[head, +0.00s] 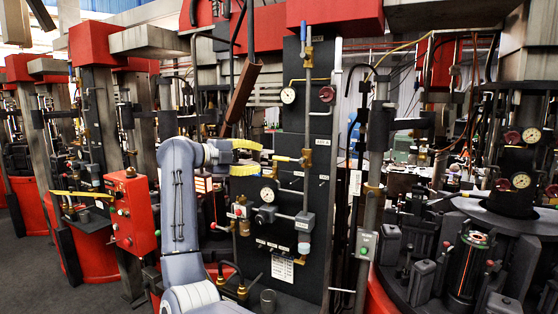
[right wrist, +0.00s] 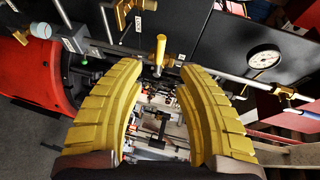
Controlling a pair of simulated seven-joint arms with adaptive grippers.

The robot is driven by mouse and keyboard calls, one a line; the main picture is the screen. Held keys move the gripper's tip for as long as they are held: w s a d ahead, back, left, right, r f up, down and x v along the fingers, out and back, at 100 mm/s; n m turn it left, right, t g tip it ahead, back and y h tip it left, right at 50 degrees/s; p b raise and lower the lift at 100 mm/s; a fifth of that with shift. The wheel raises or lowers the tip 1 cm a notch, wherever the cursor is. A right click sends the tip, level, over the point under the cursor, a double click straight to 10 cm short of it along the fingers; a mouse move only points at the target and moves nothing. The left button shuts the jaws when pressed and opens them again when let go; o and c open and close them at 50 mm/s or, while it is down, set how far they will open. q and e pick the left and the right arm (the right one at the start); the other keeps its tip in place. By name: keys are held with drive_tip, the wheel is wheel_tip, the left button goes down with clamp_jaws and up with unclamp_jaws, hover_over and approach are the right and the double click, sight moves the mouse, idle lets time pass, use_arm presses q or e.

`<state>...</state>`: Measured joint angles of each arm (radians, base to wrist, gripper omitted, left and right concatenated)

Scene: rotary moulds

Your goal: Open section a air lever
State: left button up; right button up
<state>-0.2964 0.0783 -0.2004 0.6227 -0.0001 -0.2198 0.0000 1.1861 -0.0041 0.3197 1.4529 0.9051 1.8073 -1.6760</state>
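The air lever is a short yellow handle (head: 284,158) on a brass valve (head: 306,158), on the dark central panel in the head view. It points left, roughly level, toward my right gripper (head: 261,158). That gripper's yellow fingers are open, one above and one below the line of the handle, with a gap visible to its left end. In the right wrist view the yellow handle (right wrist: 160,48) lies just beyond and between the open fingertips (right wrist: 162,70). Nothing is held. My left gripper is out of view. The small panel labels are too small to read surely.
The dark panel (head: 315,120) carries pipes, an upper gauge (head: 288,95) and a lower gauge (head: 268,195). A brown hanging handle (head: 243,92) is above my gripper. A red control box (head: 131,213) stands at left. Open floor (head: 30,270) shows lower left.

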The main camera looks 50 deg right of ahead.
sight(278, 159)
drive_tip(key=x, duration=1)
drive_tip(key=shift+d+f, duration=0.1)
drive_tip(key=shift+d, duration=0.15)
clamp_jaws()
idle(0.4)
